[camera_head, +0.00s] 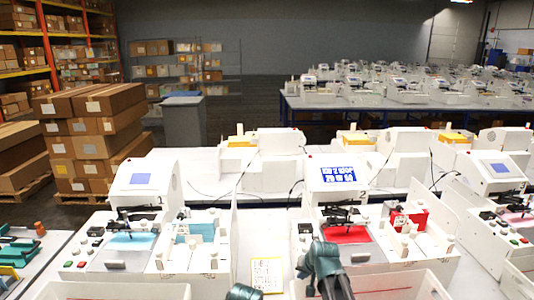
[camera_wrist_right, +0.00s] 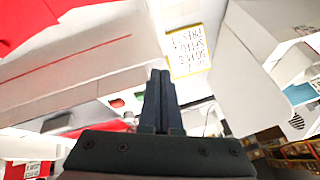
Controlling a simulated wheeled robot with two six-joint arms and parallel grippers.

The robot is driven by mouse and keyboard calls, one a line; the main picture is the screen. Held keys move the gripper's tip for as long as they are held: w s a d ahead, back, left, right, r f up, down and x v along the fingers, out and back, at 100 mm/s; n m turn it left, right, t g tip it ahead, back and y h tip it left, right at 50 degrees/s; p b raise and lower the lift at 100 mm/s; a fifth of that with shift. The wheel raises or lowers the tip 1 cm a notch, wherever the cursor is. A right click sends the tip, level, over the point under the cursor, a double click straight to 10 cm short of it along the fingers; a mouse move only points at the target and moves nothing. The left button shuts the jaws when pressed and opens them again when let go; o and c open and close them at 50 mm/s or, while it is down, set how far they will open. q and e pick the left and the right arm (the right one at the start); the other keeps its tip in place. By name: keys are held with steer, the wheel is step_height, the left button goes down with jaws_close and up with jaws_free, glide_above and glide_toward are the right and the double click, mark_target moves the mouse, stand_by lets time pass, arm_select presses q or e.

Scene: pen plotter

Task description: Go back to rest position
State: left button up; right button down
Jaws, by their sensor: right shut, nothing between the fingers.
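My right gripper (camera_wrist_right: 160,76) shows in the right wrist view with its two dark fingers pressed together and nothing between them. In the head view my right arm rises from the bottom edge, in front of the plotter with the red sheet (camera_head: 346,234). A yellow-edged paper note (camera_head: 266,275) lies on the white table between two plotter stations. The same note shows beyond the fingertips in the right wrist view (camera_wrist_right: 190,50). A teal rounded part of my own shows at the bottom edge of the head view. My left gripper is not in view.
The left plotter has a light blue sheet (camera_head: 131,238). White open bins (camera_head: 112,291) line the near edge. Stacked cardboard boxes (camera_head: 108,125) stand behind at left. Clear table shows around the note.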

steer(key=s+a+f+n+g+h, duration=0.1)
steer(key=s+a+f+n+g, duration=0.1)
steer(key=s, duration=1)
steer(key=s+a+f+n+g+h, duration=0.2)
steer(key=s+a+n+g, duration=0.2)
steer(key=s, duration=0.9)
steer(key=shift+a+n+b, duration=0.45)
steer(key=shift+a+n, duration=0.05)
steer(key=shift+n, duration=0.1)
steer(key=shift+d, duration=0.1)
